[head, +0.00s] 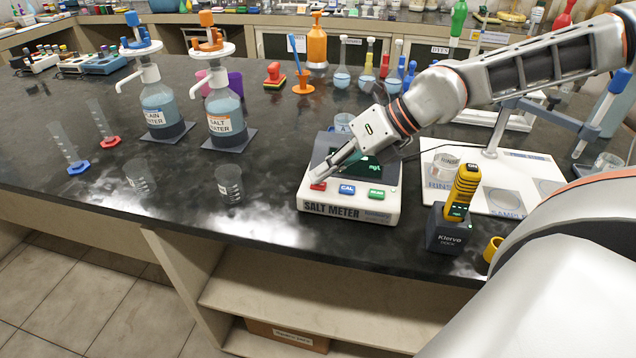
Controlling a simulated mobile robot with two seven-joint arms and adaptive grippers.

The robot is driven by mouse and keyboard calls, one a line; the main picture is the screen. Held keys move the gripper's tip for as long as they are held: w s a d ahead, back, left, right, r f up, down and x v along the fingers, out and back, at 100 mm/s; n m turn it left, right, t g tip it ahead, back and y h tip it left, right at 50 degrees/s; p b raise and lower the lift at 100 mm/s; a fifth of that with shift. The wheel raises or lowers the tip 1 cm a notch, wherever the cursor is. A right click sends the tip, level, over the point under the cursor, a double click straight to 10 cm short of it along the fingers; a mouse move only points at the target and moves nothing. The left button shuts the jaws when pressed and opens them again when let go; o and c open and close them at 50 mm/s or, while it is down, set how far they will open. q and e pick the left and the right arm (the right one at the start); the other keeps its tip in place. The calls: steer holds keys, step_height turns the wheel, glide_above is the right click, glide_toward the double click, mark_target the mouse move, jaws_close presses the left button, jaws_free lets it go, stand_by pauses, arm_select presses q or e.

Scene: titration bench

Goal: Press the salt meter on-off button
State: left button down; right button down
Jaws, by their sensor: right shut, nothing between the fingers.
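The salt meter (345,209) is a white box with a dark screen, standing near the front edge of the black bench. Its front row has a red button (318,186) at the left, a blue CAL button (347,190) and a green button (376,194). My right gripper (327,174) is shut and empty, pointing down and left with its tips right at or just above the red button. I cannot tell whether the tips touch it. The gripper and arm cover part of the screen. My left gripper is not in view.
A yellow handheld device in a dark dock (446,230) stands right of the meter. A white board (500,180) with a stand lies behind it. Two beakers (229,184) and the SALT WATER bottle (226,118) stand to the left.

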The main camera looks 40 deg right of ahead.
mark_target(322, 184)
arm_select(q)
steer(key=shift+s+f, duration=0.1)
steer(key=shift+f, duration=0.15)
arm_select(e)
steer(key=shift+f, duration=0.25)
steer(key=shift+r, duration=0.1)
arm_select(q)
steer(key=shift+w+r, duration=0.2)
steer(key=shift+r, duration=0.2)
arm_select(e)
steer(key=shift+r, duration=0.8)
steer(key=shift+r+p, duration=0.45)
steer(key=shift+r, duration=1)
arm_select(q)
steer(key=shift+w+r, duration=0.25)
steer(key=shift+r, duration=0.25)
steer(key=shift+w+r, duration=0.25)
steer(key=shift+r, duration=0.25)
arm_select(e)
steer(key=shift+r, duration=1.1)
